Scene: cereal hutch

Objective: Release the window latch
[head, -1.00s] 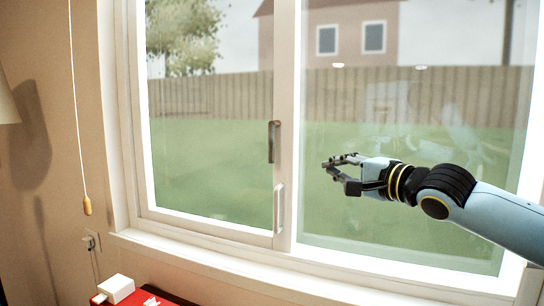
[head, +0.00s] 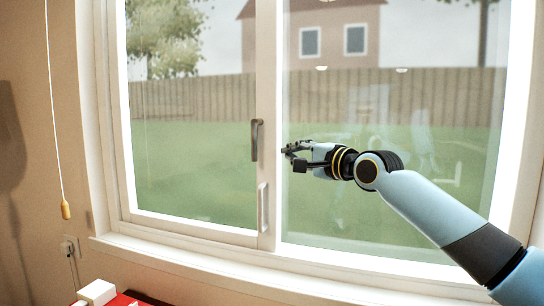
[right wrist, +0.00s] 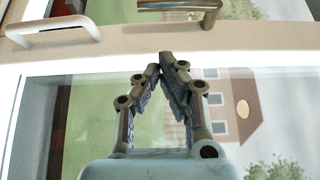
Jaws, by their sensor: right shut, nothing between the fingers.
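A dark metal latch lever (head: 257,140) stands upright on the middle stile of the window (head: 266,60). A white pull handle (head: 263,207) is below it on the same stile. My right gripper (head: 288,156) is just right of the stile, near the height of the latch's lower end, pointing left. In the right wrist view its fingertips (right wrist: 164,62) meet with nothing between them. There the brown metal latch (right wrist: 182,6) is ahead of the tips, apart from them and partly cut by the top edge, with the white handle (right wrist: 55,28) to its left. My left gripper is out of view.
A window sill (head: 180,258) runs below the glass. A pull cord with a wooden knob (head: 66,209) hangs at the left wall, above an outlet (head: 68,246). A white block (head: 97,292) lies on a red surface at the bottom left.

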